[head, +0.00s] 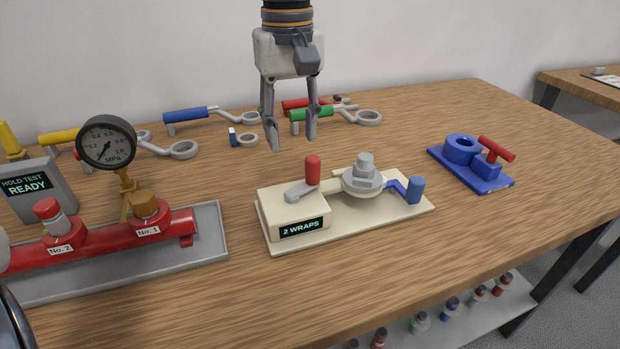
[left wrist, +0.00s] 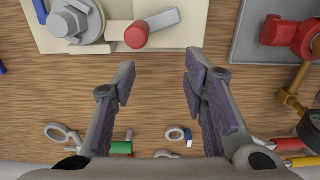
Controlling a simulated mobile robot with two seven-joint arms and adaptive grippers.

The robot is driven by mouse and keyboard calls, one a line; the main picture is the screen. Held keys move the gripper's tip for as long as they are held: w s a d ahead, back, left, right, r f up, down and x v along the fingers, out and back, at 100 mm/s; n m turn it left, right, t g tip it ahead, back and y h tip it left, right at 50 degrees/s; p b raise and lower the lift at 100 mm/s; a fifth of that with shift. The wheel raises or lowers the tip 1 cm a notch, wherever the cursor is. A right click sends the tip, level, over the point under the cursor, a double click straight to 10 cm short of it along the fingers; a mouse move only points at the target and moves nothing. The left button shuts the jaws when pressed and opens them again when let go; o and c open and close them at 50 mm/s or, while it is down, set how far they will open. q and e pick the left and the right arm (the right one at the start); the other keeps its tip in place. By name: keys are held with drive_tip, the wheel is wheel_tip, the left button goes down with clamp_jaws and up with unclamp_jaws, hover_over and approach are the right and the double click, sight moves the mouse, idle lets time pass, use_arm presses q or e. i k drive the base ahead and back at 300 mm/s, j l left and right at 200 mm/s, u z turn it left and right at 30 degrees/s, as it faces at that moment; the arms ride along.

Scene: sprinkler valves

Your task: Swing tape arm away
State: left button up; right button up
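The tape machine, a cream box (head: 280,215) on a cream baseplate (head: 405,214), has a display reading "2 WRAPS". On its top a grey lever with an upright red knob (head: 313,170) shows; the knob also appears in the left wrist view (left wrist: 137,36). A grey valve fitting (head: 363,178) sits beside the box, with a blue-knobbed crank (head: 415,188) at its right. My left gripper (head: 293,143) is open and empty, pointing down above and behind the box. In the left wrist view its fingers (left wrist: 160,75) are apart, with the knob beyond them. My right gripper is not in view.
A red manifold (head: 100,243) with a gauge (head: 106,142) stands at left on a grey tray (head: 208,240). Ring-ended wrenches, one blue-handled (head: 185,114) and one green-handled (head: 318,114), lie behind. A blue fixture (head: 470,165) sits at right. Bare wood surrounds the machine.

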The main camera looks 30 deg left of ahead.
sight(413, 195)
drive_tip(key=k+l, duration=0.8)
